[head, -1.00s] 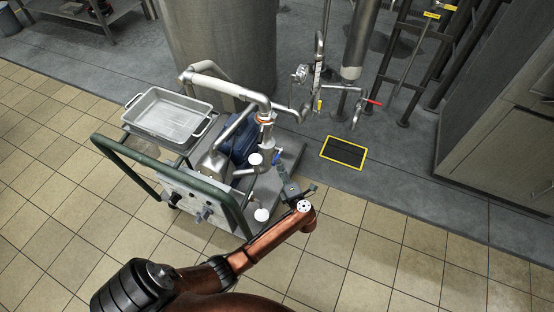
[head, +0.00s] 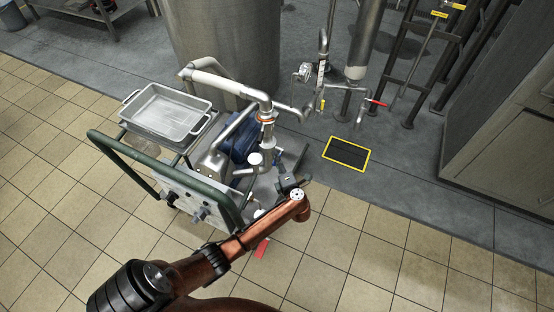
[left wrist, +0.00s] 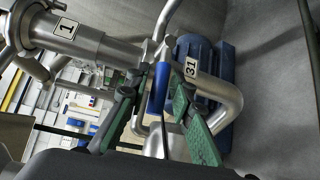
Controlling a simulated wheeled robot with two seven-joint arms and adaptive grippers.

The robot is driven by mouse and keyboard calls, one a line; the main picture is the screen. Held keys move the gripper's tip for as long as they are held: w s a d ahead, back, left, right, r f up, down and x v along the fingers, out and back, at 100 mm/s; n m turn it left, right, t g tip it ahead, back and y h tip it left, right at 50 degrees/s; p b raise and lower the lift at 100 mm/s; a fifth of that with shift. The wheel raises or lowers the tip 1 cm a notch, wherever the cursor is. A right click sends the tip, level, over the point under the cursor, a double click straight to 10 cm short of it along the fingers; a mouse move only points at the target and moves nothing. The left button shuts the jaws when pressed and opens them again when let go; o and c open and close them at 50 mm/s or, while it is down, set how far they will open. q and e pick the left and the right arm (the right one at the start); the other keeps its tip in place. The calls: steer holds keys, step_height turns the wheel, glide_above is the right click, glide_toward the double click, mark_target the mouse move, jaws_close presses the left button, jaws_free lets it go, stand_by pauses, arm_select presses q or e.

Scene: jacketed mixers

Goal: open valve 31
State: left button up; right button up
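In the left wrist view, a tag reading 31 (left wrist: 191,67) sits by steel pipework, close to a blue valve handle (left wrist: 158,90). The handle appears between the green-padded fingers of my left gripper (left wrist: 160,112). The fingers are apart, with a gap on both sides of the handle; I cannot tell whether either touches it. In the head view my left gripper (head: 289,182) is at the right side of the wheeled pump cart (head: 172,183). My right gripper is not in view.
A pipe with a tag reading 1 (left wrist: 65,28) is close at upper left in the wrist view. The cart carries a steel tray (head: 166,112) and a blue motor (head: 240,140). A red-handled valve (head: 377,103) is farther back. Tiled floor at right is clear.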

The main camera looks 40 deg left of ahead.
arm_select(q)
jaws_close()
stand_by(0.5)
